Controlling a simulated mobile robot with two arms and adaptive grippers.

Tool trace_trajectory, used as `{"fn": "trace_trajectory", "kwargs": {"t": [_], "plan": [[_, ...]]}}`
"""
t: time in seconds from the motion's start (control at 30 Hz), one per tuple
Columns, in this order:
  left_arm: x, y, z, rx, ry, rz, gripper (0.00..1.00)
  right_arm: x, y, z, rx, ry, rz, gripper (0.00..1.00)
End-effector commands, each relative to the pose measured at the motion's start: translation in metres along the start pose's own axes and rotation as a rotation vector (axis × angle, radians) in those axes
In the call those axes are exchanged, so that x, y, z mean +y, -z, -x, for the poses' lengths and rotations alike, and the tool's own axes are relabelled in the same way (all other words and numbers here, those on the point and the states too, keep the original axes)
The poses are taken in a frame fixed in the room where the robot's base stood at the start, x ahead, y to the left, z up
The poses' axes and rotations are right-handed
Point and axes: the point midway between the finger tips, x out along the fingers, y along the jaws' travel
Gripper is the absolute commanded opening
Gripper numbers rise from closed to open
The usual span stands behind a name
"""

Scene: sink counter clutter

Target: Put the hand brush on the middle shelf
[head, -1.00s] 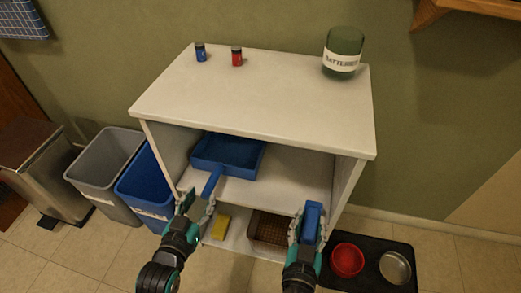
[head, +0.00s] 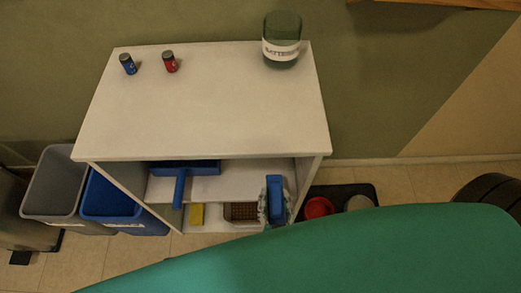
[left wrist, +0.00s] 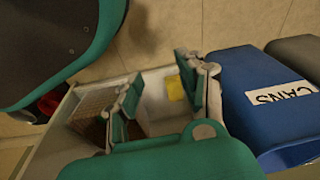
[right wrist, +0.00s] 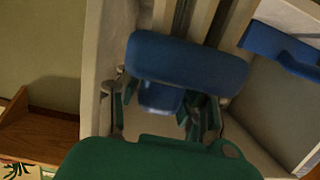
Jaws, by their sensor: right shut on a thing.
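The blue hand brush (head: 275,186) is in my right gripper (head: 276,209), at the right front of the white shelf unit's opening. In the right wrist view the blue brush (right wrist: 188,62) lies across between the fingers. The middle shelf (head: 230,183) holds the blue dustpan (head: 200,167) at its left, handle sticking out over the front edge. I cannot tell whether the brush touches the shelf. My left gripper (left wrist: 160,88) is open and empty in the left wrist view, in front of the unit; in the head view it does not show.
The lower shelf holds a yellow sponge (head: 197,214) and a brown basket (head: 240,211). Blue and grey bins (head: 106,199) stand left. A red bowl (head: 318,208) is right. My green arm covers the foreground.

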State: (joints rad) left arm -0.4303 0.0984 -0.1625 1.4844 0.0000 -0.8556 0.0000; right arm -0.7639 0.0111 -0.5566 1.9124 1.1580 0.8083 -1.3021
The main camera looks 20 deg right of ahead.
Motion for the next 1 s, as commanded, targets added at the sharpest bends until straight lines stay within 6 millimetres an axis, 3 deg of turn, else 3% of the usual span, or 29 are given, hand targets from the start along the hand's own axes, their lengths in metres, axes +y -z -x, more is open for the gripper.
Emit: {"fn": "trace_trajectory", "kwargs": {"t": [0.3,0.43,0.8,1.0], "plan": [[-0.001,0.013,0.013,0.014,0.001,0.002,0.4,0.005,0.011,-0.086,0.009,-0.002,-0.002,0.01],[-0.001,0.018,0.019,0.018,0.002,0.003,0.4,0.006,0.014,-0.114,0.007,-0.002,-0.002,0.01],[-0.002,0.028,0.03,0.028,0.003,0.004,0.4,0.008,0.014,-0.148,0.003,-0.001,-0.001,0.01],[-0.004,0.05,0.071,0.057,0.006,0.009,0.4,0.009,-0.006,-0.15,0.002,0.0,0.001,0.01]]}}
